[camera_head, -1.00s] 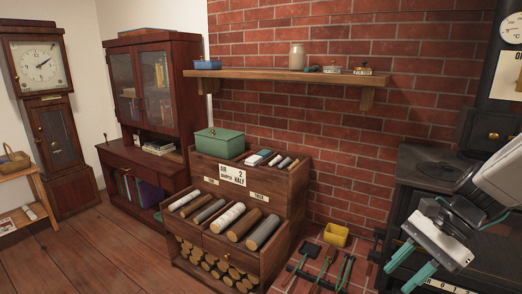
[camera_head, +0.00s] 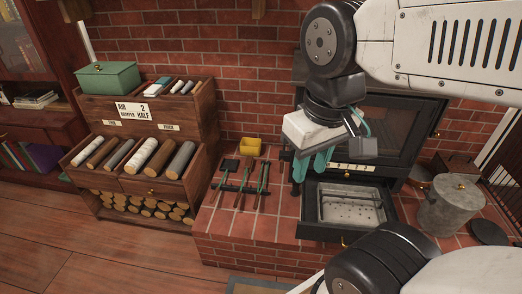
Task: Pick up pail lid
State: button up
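A grey metal pail (camera_head: 447,217) stands on the brick hearth at the right, beside the stove.
An open drawer (camera_head: 349,228) juts from the black stove (camera_head: 385,125) between gripper and pail. A dark flat disc (camera_head: 488,232) lies right of the pail. Fire tools (camera_head: 240,190) and a yellow box (camera_head: 250,146) are on the left of the hearth.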

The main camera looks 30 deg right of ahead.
aim_at(459, 191)
jog(key=z, duration=1.2)
jog(key=k, duration=0.15)
jog(key=z, duration=1.95)
jog(key=i, duration=1.1)
jog(key=u, duration=0.2)
